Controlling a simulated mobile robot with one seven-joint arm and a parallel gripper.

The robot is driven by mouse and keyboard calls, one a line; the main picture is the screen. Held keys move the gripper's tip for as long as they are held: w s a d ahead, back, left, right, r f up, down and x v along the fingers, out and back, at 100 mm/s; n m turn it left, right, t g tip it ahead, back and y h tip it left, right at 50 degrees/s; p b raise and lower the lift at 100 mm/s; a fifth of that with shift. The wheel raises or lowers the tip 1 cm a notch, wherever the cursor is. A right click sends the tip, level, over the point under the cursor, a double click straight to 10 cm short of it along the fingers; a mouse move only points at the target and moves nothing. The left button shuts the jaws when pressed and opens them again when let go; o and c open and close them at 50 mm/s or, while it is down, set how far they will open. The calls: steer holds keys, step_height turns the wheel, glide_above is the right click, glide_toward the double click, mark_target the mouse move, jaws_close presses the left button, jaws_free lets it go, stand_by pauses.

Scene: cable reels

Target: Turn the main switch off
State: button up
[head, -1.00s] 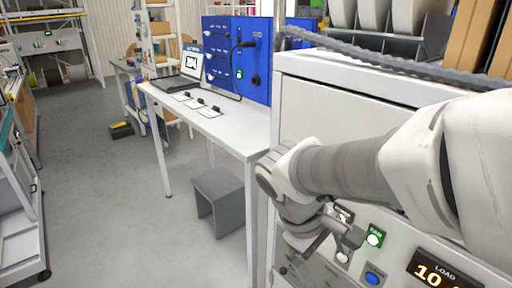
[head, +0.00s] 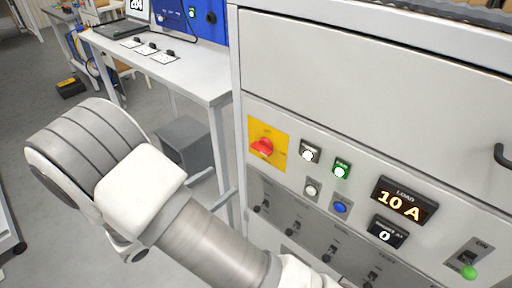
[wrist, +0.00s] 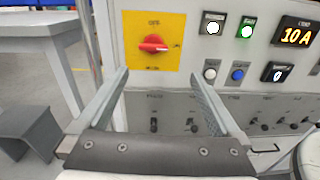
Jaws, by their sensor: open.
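The main switch, a red rotary knob (head: 262,147) on a yellow plate (head: 281,143), sits at the left of the white cabinet's front panel. In the wrist view the red knob (wrist: 153,44) lies about level on its yellow plate (wrist: 135,24), with small labels around it too blurred to read surely. My gripper (wrist: 159,73) is open and empty. Its fingers point towards the panel, with the knob showing between and just above the fingertips, apparently apart from it. In the head view my arm is at lower left and the gripper itself cannot be made out.
Right of the switch are a white lamp (head: 309,154), a green lamp (head: 341,169), a blue button (head: 340,207) and a load display (head: 404,200) reading 10 A. Below runs a grey strip of small toggles (head: 329,257). A white bench (head: 190,71) and grey stool (head: 184,143) stand left.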

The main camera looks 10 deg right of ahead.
steer(key=t+p, duration=0.1)
steer(key=p, duration=0.1)
glide_toward(258, 150)
steer(key=shift+n, duration=0.4)
steer(key=x, duration=0.9)
steer(key=shift+w+d, duration=0.15)
steer(key=shift+d, duration=0.15)
steer(key=shift+r, duration=0.1)
steer(key=shift+c, duration=0.3)
steer(key=c, duration=1)
steer(key=shift+c, duration=0.2)
